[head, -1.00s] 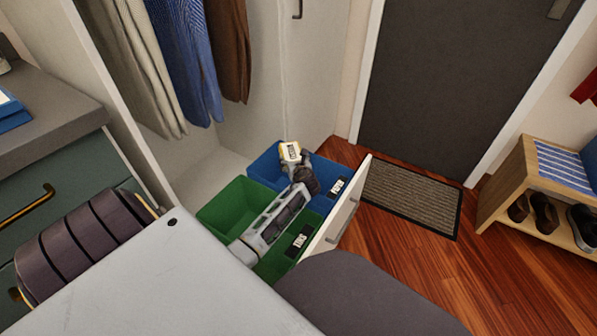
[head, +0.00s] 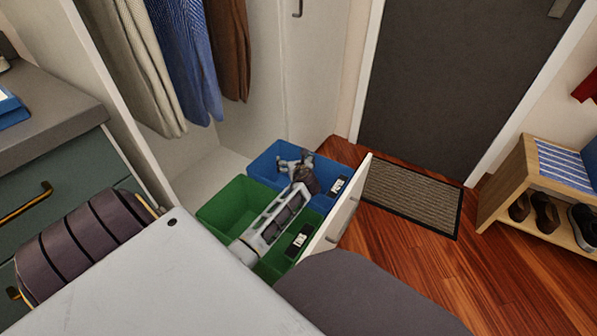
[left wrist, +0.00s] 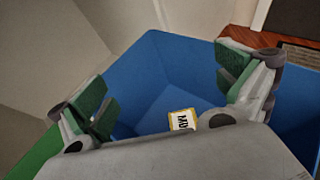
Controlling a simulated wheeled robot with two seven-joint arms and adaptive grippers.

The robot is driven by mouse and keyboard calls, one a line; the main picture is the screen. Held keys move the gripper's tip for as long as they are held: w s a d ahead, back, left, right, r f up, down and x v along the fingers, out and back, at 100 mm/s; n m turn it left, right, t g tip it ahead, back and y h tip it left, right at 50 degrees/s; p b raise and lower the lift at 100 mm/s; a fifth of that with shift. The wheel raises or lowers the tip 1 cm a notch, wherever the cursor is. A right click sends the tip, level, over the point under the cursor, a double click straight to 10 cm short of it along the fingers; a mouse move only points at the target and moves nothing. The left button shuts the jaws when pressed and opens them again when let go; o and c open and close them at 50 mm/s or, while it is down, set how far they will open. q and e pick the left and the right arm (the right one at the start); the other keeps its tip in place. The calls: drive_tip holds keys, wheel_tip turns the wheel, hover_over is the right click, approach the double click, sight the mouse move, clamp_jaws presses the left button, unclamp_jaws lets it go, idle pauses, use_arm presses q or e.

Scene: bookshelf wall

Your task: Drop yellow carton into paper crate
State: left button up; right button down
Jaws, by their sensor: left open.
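The yellow carton (left wrist: 182,120) shows in the left wrist view down inside the blue crate (left wrist: 174,58). It has a white label with dark print, and my gripper hides its lower part. In the head view the blue crate (head: 262,168) stands at the back of the pulled-out drawer, with a dark label on its side; the carton is hidden there. My left gripper (head: 294,160) is over the blue crate, its fingers spread and empty. It also shows open in the left wrist view (left wrist: 168,78), with the carton below the gap. My right gripper is out of view.
A green crate (head: 230,207) with its own label sits in front of the blue one, under my left arm. The drawer front (head: 336,214) stands on their right. Clothes hang behind. A doormat (head: 410,195) and shoe rack (head: 535,190) are at the right.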

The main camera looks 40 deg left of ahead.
use_arm(q)
drive_tip(key=v, duration=1.2)
idle(0.5)
drive_tip(key=shift+f, duration=0.1)
idle(0.4)
drive_tip(key=shift+s, duration=0.15)
idle(0.3)
